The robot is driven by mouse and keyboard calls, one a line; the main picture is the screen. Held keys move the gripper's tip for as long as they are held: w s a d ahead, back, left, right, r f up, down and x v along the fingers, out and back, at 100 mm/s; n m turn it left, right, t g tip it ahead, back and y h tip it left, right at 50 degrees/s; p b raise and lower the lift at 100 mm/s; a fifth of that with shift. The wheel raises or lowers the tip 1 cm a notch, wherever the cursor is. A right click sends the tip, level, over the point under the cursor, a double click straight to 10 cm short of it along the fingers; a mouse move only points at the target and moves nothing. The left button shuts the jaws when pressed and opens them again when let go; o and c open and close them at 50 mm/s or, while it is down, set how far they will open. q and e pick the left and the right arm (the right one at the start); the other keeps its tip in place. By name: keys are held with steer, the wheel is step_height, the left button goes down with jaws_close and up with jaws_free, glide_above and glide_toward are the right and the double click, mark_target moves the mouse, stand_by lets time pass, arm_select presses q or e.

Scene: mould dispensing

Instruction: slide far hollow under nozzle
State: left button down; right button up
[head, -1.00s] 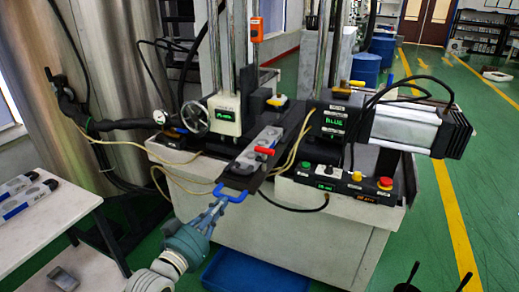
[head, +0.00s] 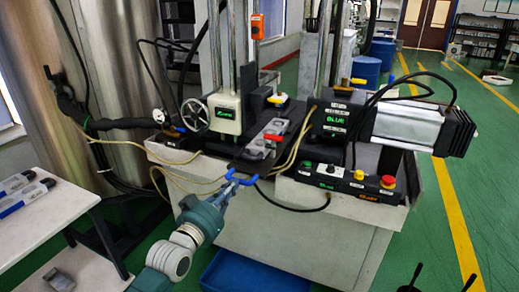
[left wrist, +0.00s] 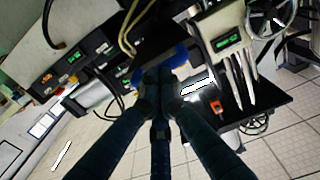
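The grey mould (head: 266,137), with a red clip (head: 273,138) on it, lies on a dark slide plate in the bench machine, between the two control housings. Its hollows are too small to tell apart, and I cannot make out the nozzle tip above them. A blue handle (head: 243,179) sticks out at the plate's near end. My left gripper (head: 231,184) is shut on this handle. In the left wrist view its dark fingers meet at the blue handle (left wrist: 176,58).
The green-lit housing (head: 334,121) and the button panel (head: 345,182) stand right of the slide, the handwheel (head: 194,117) left. Thin yellowish hoses run close on both sides. A white table (head: 45,221) is at the left, a blue bin (head: 240,271) on the floor.

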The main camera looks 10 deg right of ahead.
arm_select(q)
steer(key=shift+w+d+f, duration=0.2)
steer(key=shift+w+d, duration=0.05)
steer(key=shift+d, duration=0.05)
arm_select(e)
steer(key=shift+s+a+f, duration=0.1)
steer(key=shift+f, duration=0.25)
arm_select(q)
steer(key=shift+w+r, duration=0.1)
steer(key=shift+w+d+b, duration=0.4)
steer(key=shift+w+d, duration=0.1)
steer(key=shift+w, duration=0.05)
arm_select(e)
steer(key=shift+f, duration=0.35)
arm_select(q)
steer(key=p+v, duration=0.5)
steer(key=v, duration=0.2)
arm_select(e)
steer(key=r, duration=0.4)
steer(key=shift+w+r, duration=0.25)
steer(key=shift+r, duration=0.15)
